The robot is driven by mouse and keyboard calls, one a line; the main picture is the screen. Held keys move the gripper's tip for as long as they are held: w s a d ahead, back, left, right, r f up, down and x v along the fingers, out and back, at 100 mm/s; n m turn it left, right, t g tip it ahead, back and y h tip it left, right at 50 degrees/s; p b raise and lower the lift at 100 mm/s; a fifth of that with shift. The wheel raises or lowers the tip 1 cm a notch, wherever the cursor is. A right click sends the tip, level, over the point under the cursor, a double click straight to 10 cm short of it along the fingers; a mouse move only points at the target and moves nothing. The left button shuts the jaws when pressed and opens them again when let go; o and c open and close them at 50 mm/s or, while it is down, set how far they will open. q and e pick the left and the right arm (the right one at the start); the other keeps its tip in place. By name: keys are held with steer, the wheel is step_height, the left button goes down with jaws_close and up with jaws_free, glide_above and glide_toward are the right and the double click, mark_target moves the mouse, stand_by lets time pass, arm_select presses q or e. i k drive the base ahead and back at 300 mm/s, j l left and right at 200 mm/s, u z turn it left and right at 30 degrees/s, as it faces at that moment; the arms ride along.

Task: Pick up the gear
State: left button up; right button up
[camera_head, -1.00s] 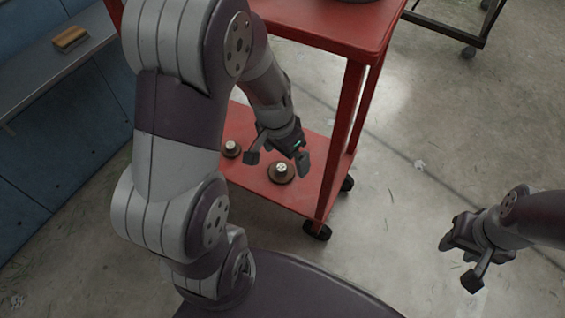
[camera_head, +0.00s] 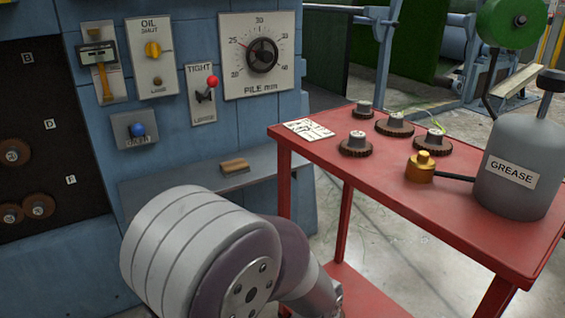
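Several dark gears with pale hubs sit on the top of the red cart (camera_head: 400,192): a small one at the back (camera_head: 364,109), a wider one (camera_head: 395,126), one at the front left (camera_head: 355,146) and one at the right (camera_head: 432,143). I cannot tell which is the task's gear. My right gripper is out of view.
A blue machine (camera_head: 180,145) with dials and levers stands behind a grey ledge holding a wooden block (camera_head: 234,166).

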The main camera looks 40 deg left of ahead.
mark_target(357, 146)
steer(key=k+j+u, duration=0.1)
steer(key=u, duration=0.65)
